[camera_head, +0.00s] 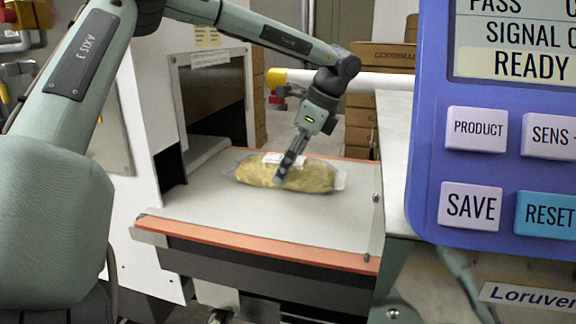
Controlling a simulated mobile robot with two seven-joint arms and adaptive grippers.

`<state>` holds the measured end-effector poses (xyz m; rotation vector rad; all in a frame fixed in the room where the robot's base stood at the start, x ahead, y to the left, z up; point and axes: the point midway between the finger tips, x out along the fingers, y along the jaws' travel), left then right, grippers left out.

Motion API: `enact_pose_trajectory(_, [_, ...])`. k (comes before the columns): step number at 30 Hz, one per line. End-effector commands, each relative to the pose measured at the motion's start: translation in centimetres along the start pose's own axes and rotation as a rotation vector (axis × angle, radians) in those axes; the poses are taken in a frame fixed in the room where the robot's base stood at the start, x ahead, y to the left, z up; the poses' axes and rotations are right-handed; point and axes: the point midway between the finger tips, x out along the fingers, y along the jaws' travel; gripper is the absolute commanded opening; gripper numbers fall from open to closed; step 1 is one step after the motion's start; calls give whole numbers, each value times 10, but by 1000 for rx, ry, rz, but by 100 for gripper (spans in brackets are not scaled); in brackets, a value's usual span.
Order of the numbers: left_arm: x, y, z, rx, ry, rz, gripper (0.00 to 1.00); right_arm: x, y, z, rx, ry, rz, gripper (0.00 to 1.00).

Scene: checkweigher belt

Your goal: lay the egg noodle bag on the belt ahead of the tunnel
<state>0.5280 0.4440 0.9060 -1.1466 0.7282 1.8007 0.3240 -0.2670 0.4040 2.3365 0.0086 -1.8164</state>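The egg noodle bag (315,176) is a clear plastic pack of yellow noodles with a pale label. It lies lengthwise across the far part of the pale belt (250,217), or is held just over it; I cannot tell which. My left gripper (281,176) points down at the bag, its fingers overlapping the bag's middle. The fingers show edge-on, so their grip is unclear. The tunnel (213,95) is the dark framed opening at the belt's left end. My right gripper is not in view.
A blue control panel (435,130) reading READY fills the upper right. A white bar with a yellow end (277,78) runs behind my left wrist. Cardboard boxes (360,115) stand behind the belt. The near part of the belt is bare, edged by an orange strip (255,243).

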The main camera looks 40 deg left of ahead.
Motion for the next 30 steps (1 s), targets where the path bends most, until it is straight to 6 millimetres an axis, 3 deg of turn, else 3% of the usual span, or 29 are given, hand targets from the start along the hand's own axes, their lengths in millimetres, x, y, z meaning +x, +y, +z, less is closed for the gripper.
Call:
enact_pose_trajectory(1, [1, 0, 0, 0, 0, 1, 84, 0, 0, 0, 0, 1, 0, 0])
enact_pose_trajectory(4, [0, 0, 0, 0, -1, 1, 96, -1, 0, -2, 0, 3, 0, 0])
enact_pose_trajectory(17, [-8, 0, 0, 1, -2, -2, 96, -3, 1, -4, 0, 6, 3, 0])
enact_pose_trajectory(30, [-92, 0, 0, -1, -2, -2, 96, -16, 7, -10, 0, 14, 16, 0])
